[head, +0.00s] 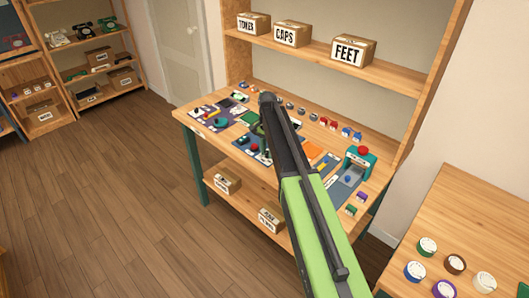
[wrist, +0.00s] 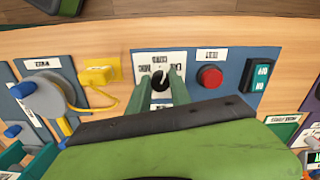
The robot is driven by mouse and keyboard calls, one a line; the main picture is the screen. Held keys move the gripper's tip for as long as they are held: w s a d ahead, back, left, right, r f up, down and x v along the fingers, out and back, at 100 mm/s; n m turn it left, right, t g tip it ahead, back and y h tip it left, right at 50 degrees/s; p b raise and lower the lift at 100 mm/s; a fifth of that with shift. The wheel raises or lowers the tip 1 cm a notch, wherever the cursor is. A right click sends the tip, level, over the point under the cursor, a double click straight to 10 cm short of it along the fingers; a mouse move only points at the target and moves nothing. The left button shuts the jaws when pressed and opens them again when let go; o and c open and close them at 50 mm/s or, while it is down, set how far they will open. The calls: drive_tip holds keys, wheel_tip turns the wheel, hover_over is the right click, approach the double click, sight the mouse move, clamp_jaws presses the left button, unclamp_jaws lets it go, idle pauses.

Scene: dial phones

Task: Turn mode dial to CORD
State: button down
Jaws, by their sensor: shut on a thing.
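The mode dial (wrist: 159,79) is a black knob with a light pointer line, set in a white labelled plate on a blue panel in the wrist view. The pointer line leans up and slightly right in that view. My gripper (wrist: 161,86) has its two green fingers on either side of the knob and is shut on it. In the head view my green and black arm reaches over the workbench (head: 190,118) and hides the dial.
Right of the dial are a red button (wrist: 210,77) and a dark green rocker switch (wrist: 259,80). Left are a yellow plug with a cord (wrist: 100,76) and a grey crank-like part (wrist: 45,98). Labelled boxes (head: 292,34) stand on the shelf above the bench.

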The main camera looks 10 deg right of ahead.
drive_tip(key=n, duration=0.5)
drive_tip(key=shift+w+d, duration=0.15)
drive_tip(key=shift+d, duration=0.1)
idle(0.3)
drive_tip(key=c, duration=1.2)
unclamp_jaws()
drive_tip(key=shift+o, duration=0.2)
drive_tip(key=shift+a, duration=0.1)
wheel_tip(320, 180, up, 18)
drive_tip(key=p, duration=1.7)
drive_tip(key=shift+f, duration=0.25)
drive_tip(key=shift+f, duration=0.1)
